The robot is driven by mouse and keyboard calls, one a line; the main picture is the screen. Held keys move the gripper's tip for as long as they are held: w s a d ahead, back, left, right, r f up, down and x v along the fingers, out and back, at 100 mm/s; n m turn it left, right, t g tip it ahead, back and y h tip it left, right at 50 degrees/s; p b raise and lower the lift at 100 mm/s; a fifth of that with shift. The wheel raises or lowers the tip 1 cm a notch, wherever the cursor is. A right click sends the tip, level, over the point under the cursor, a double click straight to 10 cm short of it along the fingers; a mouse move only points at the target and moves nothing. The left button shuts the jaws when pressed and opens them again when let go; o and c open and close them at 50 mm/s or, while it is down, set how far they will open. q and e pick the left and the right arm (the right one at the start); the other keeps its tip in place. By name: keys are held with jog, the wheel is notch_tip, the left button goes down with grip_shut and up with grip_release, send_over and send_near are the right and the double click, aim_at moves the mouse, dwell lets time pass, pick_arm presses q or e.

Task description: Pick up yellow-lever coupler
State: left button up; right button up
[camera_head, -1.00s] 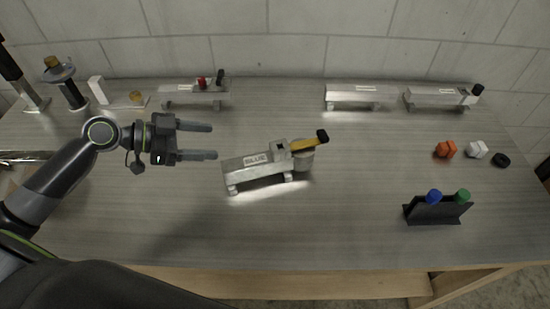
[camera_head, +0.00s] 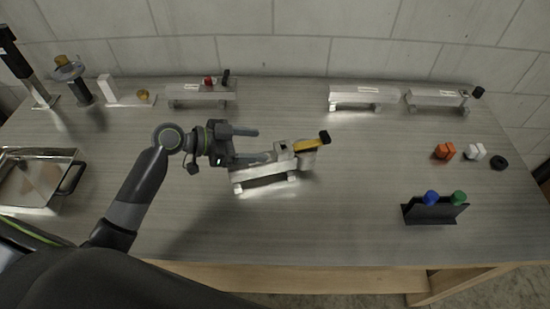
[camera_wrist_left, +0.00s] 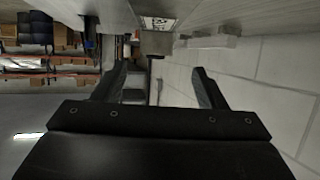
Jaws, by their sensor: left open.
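The yellow-lever coupler (camera_head: 307,145) sits at the right end of a small aluminium trailer (camera_head: 265,182) in the middle of the table. Its yellow lever has a black tip and points right. My left gripper (camera_head: 264,145) is open and empty, just left of the coupler. Its fingers point right, and the lower finger overlaps the trailer's top in the head view. In the left wrist view the fingers (camera_wrist_left: 162,85) are spread apart, with the trailer's label plate (camera_wrist_left: 158,22) and a grey block (camera_wrist_left: 155,42) ahead. I cannot tell whether anything touches. My right gripper is not in view.
Other trailers stand at the back: one left (camera_head: 200,91), two right (camera_head: 360,95) (camera_head: 435,98). A black holder (camera_head: 430,213) with blue and green caps stands front right. Orange (camera_head: 444,152) and white (camera_head: 475,151) pieces lie right. A metal tray (camera_head: 35,178) is at left.

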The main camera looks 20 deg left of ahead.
aim_at(275, 148)
pick_arm(q)
jog(key=shift+x, duration=0.8)
jog(key=shift+w+d+f+p, duration=0.15)
jog(key=shift+d+p, duration=0.35)
jog(key=shift+p, duration=0.05)
jog(key=p+x, duration=0.1)
jog(key=x, duration=0.2)
jog(key=shift+f, duration=0.1)
jog(key=shift+w+d+f+p, duration=0.15)
jog(key=shift+d+f+p, duration=0.15)
jog(key=shift+d+f, duration=0.1)
grip_shut()
jog(key=shift+r, duration=0.15)
